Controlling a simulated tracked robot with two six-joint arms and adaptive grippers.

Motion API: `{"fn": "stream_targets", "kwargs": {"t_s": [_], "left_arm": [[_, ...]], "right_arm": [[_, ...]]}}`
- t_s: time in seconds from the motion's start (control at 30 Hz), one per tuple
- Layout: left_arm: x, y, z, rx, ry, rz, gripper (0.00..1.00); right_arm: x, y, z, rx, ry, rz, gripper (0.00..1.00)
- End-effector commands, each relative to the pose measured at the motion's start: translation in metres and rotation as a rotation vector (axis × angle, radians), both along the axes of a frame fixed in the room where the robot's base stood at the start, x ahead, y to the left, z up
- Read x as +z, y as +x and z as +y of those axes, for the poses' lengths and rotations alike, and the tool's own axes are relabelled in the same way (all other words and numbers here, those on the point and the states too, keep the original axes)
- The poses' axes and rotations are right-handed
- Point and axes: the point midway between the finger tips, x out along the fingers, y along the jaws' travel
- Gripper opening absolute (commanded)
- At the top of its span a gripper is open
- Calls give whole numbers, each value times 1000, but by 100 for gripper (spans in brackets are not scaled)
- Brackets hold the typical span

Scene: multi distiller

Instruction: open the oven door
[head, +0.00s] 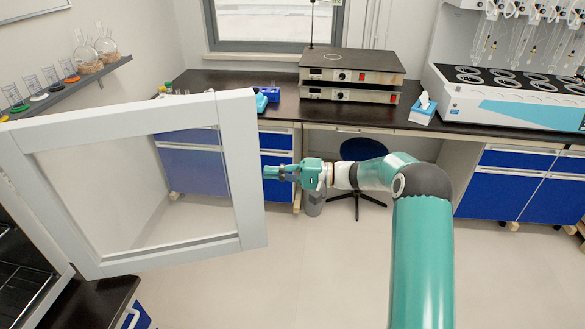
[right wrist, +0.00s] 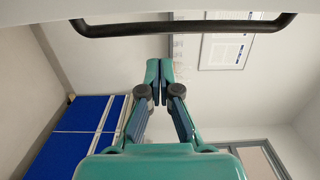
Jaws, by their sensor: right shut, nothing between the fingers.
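The oven door (head: 243,165), a white frame around a clear pane, stands swung wide open at the left of the head view. The oven's dark inside with wire racks (head: 20,290) shows at the lower left. My right gripper (head: 270,172) is shut and empty, its fingertips pointing left at the door frame's right edge. I cannot tell whether they touch it. In the right wrist view the shut fingers (right wrist: 160,68) point up the picture, below a black bar handle (right wrist: 185,27) on a pale panel; they are not around it. My left gripper is not in view.
A dark bench (head: 240,88) with hot plates (head: 350,77) runs along the back. A white distiller unit (head: 500,100) stands at the right. A stool (head: 362,150) is under the bench. A glassware shelf (head: 75,80) hangs at the left. The middle floor is clear.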

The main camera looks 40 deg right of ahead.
Motion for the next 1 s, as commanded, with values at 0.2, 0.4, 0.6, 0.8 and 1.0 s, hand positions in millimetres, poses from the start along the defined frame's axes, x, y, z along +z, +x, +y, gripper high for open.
{"fn": "stream_targets", "kwargs": {"t_s": [0.2,0.4,0.6,0.8,1.0], "left_arm": [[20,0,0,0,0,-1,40],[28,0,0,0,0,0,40],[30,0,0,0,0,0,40],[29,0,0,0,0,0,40],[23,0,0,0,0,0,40]], "right_arm": [[3,2,23,0,1,4,0],[2,-14,31,2,1,4,0],[0,-19,34,3,-1,1,0],[0,-19,34,3,-1,1,0],[-2,-21,40,0,-1,1,0]]}}
